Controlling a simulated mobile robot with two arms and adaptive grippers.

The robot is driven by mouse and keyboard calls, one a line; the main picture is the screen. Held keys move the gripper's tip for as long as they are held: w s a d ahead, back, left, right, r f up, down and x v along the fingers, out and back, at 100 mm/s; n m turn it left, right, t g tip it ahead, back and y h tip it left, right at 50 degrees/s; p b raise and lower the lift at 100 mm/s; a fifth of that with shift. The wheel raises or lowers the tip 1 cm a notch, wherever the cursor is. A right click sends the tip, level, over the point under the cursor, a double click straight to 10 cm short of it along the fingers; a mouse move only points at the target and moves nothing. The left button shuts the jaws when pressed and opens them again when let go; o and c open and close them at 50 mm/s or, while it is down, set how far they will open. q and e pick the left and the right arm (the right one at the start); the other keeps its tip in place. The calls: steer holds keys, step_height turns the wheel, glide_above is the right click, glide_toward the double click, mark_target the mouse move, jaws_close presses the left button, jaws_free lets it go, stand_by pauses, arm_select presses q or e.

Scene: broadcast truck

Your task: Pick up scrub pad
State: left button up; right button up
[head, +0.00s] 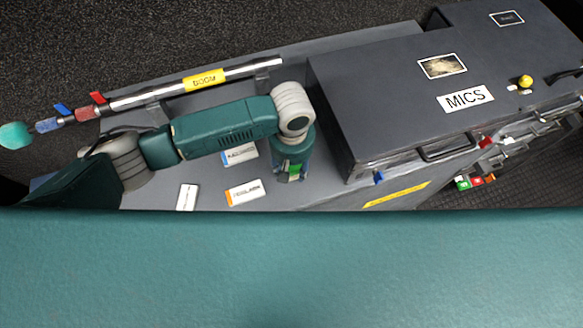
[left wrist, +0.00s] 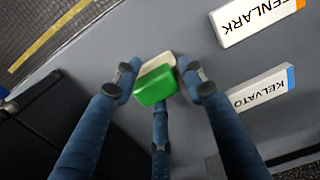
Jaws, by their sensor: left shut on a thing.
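The scrub pad (left wrist: 155,84) shows in the left wrist view as a small block, green on one side and cream on the other. My left gripper (left wrist: 160,88) is shut on it, with blue-grey fingers at both sides and a third finger below. In the head view my left gripper (head: 291,174) points down over the grey worktop, left of the MICS case; the pad there is mostly hidden by the wrist. Whether the pad touches the worktop I cannot tell. My right gripper is in neither view.
A large grey MICS case (head: 435,95) stands right of the gripper. Labelled white boxes, one orange-ended (head: 245,192) and one blue-ended (head: 240,155), lie to the left with a white item (head: 187,197). A boom pole (head: 205,82) lies behind.

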arm_select(q)
step_height(320, 180, up, 19)
stand_by(0.4)
steer(key=o, duration=0.5)
steer(key=c, duration=0.4)
